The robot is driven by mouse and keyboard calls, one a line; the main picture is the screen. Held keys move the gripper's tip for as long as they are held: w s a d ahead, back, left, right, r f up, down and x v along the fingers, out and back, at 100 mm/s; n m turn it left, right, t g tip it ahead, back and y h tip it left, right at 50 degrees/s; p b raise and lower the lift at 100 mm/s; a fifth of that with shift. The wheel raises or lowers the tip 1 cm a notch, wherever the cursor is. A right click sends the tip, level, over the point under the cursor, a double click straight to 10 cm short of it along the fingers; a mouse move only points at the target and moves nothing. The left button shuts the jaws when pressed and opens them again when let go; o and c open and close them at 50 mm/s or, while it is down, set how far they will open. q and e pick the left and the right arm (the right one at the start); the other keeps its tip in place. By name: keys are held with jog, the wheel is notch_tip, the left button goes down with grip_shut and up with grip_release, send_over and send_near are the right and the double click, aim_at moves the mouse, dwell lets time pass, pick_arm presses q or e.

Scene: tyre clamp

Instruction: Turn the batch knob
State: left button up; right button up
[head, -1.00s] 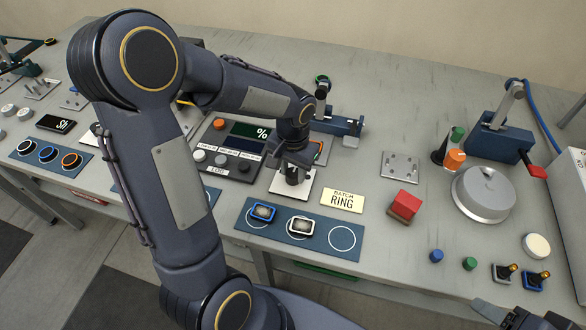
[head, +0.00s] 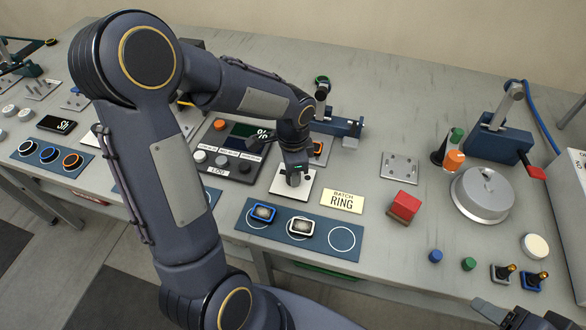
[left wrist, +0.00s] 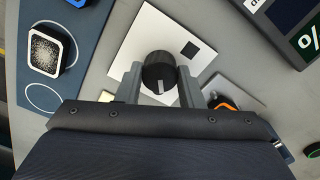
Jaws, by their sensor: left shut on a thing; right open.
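The batch knob (left wrist: 159,72) is a black round knob with a pale pointer line, on a white square plate (left wrist: 150,28). In the left wrist view my left gripper (left wrist: 160,82) has a finger on each side of the knob and is shut on it. In the head view the left gripper (head: 294,177) reaches down onto the white plate (head: 277,185) and hides the knob. My right gripper (head: 500,315) is partly in view at the bottom right edge, open and apart from everything.
A blue mat (head: 270,239) with ring outlines holds a blue-framed and a white-framed piece in front of the plate. A control box with a display (head: 213,155) stands left of the plate. A red block (head: 404,206) and a round silver lid (head: 482,194) stand to the right.

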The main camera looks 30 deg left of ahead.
pick_arm(q)
jog(key=shift+r+m, duration=0.1)
jog(key=shift+m, duration=0.7)
jog(key=o, duration=1)
notch_tip(320, 180, up, 7)
jog(key=shift+r, duration=0.4)
